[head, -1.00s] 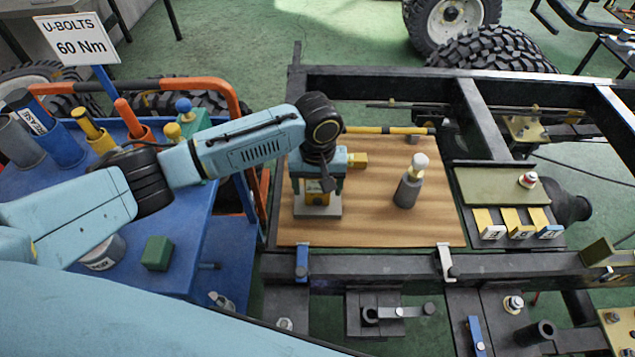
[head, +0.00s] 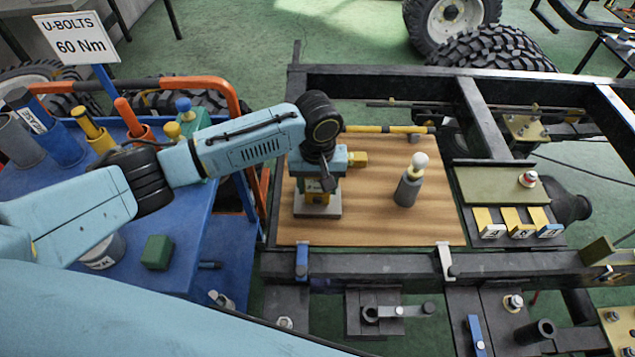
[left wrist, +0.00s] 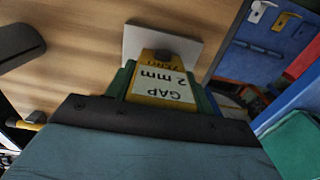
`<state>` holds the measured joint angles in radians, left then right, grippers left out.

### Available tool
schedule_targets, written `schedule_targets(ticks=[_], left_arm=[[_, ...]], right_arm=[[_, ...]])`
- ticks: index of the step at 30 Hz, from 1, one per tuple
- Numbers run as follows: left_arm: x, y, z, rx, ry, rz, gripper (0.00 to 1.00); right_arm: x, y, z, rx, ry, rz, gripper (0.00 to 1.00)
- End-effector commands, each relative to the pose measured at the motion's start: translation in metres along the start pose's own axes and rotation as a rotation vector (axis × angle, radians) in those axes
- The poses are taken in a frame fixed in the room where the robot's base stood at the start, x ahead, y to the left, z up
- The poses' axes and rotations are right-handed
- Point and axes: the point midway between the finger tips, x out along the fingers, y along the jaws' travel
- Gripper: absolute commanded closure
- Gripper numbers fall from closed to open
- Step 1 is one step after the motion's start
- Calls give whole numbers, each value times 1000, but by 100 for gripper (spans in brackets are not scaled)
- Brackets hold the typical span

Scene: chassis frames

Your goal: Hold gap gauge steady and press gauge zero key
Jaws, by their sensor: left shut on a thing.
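The gap gauge (head: 318,197) is a small yellow block standing upright on a pale grey base plate (head: 302,210), on the wooden board. In the left wrist view the gauge (left wrist: 160,88) shows a white label reading GAP 2 mm. Small lettering that looks like ZERO (left wrist: 163,67) is at its far end, beside a dark tip. I cannot tell clearly which part is the key. My left gripper (head: 318,190) comes down from above and is shut on the gauge, with a green finger on each side. The gripper hides the gauge's upper part in the head view. My right gripper is not seen.
The wooden board (head: 375,220) lies on a dark chassis frame, held by a blue clamp (head: 302,262) and a white clamp (head: 446,262). A grey post with a white knob (head: 409,182) stands right of the gauge. A blue cart (head: 195,270) is at left. The board's front right is clear.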

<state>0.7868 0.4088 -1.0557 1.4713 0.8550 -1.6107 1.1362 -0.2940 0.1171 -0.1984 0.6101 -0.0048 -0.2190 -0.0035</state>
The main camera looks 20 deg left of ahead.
Motion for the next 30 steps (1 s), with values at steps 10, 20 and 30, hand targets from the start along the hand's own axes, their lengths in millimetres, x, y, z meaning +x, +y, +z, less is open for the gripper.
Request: schedule_targets(ticks=[10, 20, 30], left_arm=[[0, 0, 0, 0, 1, 0, 74], [0, 0, 0, 0, 1, 0, 74], [0, 0, 0, 0, 1, 0, 74]], right_arm=[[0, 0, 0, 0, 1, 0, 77], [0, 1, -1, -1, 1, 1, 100], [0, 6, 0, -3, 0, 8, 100]])
